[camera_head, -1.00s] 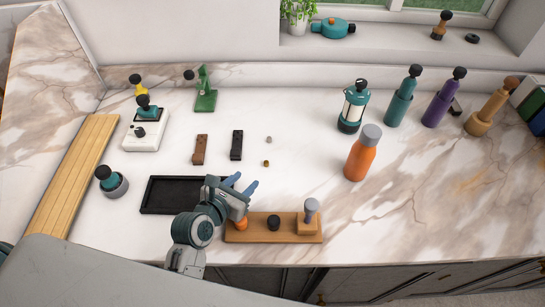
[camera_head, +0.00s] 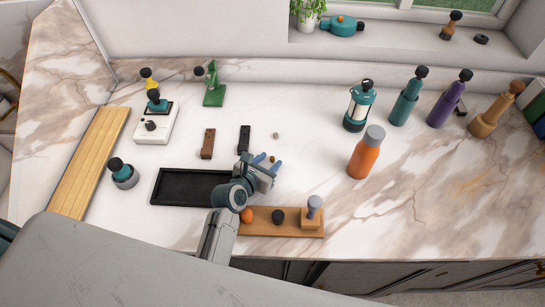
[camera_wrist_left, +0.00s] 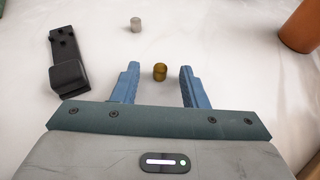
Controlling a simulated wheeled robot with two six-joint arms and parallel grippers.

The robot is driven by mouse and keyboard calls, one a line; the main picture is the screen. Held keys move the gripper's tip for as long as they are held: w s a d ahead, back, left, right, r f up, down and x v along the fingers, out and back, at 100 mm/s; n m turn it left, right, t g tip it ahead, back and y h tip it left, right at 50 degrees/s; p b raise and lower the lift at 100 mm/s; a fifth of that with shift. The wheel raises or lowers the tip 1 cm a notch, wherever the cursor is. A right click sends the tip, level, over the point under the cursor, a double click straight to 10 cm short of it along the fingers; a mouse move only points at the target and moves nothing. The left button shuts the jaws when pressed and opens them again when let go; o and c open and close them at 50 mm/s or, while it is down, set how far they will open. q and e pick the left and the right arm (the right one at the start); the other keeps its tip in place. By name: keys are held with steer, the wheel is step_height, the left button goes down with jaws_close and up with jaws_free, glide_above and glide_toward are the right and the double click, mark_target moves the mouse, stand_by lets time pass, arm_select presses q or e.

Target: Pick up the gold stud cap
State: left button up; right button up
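The gold stud cap (camera_wrist_left: 160,72) is a small brass-coloured cylinder standing on the marble top. In the head view the cap (camera_head: 272,158) is a tiny spot at my left gripper (camera_head: 269,162). In the left wrist view, my left gripper (camera_wrist_left: 159,70) is open, with its blue fingers on either side of the cap near their tips. Gaps show between the cap and both fingers. My right gripper is not in view.
A silver cap (camera_wrist_left: 136,24) stands just beyond the gold one. A black strap piece (camera_wrist_left: 66,62) lies left of the fingers. An orange bottle (camera_head: 366,153) stands to the right. A black tray (camera_head: 185,187) and a wooden stand (camera_head: 257,222) are nearer me.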

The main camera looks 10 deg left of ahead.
arm_select(q)
steer(key=shift+c, duration=0.2)
steer(key=shift+s, duration=0.1)
jaws_close()
steer(key=shift+r, duration=0.1)
